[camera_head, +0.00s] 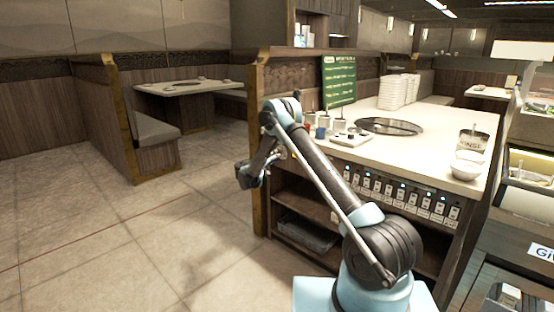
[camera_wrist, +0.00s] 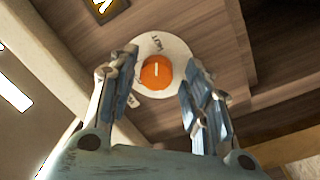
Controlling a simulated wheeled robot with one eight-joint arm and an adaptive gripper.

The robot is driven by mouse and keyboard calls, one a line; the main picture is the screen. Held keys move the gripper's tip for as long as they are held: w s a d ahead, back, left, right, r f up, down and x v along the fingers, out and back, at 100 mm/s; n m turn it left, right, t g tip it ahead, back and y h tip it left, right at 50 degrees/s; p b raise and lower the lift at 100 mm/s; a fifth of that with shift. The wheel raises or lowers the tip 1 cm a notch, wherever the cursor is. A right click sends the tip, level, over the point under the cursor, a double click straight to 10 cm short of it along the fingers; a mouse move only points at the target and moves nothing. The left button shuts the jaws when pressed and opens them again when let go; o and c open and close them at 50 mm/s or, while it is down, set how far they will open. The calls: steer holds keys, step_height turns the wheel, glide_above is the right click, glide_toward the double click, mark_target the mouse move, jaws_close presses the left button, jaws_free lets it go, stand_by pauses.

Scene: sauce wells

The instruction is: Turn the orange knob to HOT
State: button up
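My gripper (camera_wrist: 161,68) is open, with one finger on each side of the knob. I cannot tell whether either finger touches it. In the head view my gripper (camera_head: 252,172) is beside the counter's left end, and the knob is not clearly seen.
The counter (camera_head: 455,160) carries a dark round hotpot plate (camera_head: 390,126), stacked white dishes (camera_head: 398,92), small containers and a green menu board (camera_head: 339,80). A row of labelled switches (camera_head: 400,193) lines its front. Open tiled floor (camera_head: 120,235) lies to the left.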

steer(key=shift+s, duration=0.1)
steer(key=v, duration=1.1)
steer(key=shift+s+a, duration=0.3)
